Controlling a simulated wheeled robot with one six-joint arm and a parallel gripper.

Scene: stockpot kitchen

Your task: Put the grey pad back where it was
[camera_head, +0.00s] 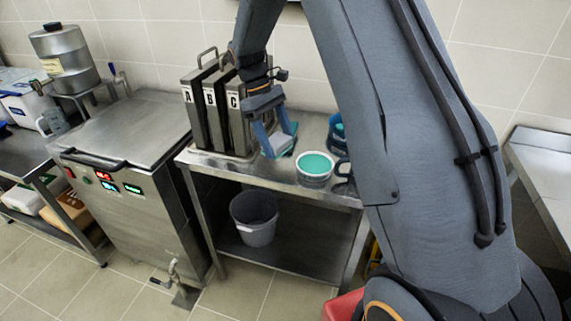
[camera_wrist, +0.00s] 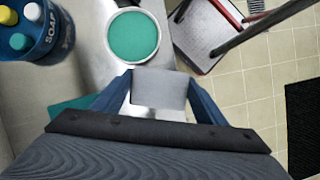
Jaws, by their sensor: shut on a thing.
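My gripper (camera_wrist: 160,92) is shut on the grey pad (camera_wrist: 160,88), a light grey block held between its two blue fingers in the wrist view. In the head view my gripper (camera_head: 279,150) is over the steel table (camera_head: 228,161), just left of a white tub. The pad is mostly hidden by the fingers there. The white tub (camera_head: 314,181) has a teal top; it also shows in the wrist view (camera_wrist: 133,36), just beyond the pad. A flat teal piece (camera_wrist: 72,114) lies left of my gripper in the wrist view. I cannot tell where the pad was before.
Upright metal cases marked A, B and C (camera_head: 211,105) stand left of my gripper. A blue SOAP caddy (camera_wrist: 40,48) with bottles is left of the tub in the wrist view. A grey bucket (camera_head: 255,218) sits on the lower shelf. A steel cooker (camera_head: 130,150) stands left.

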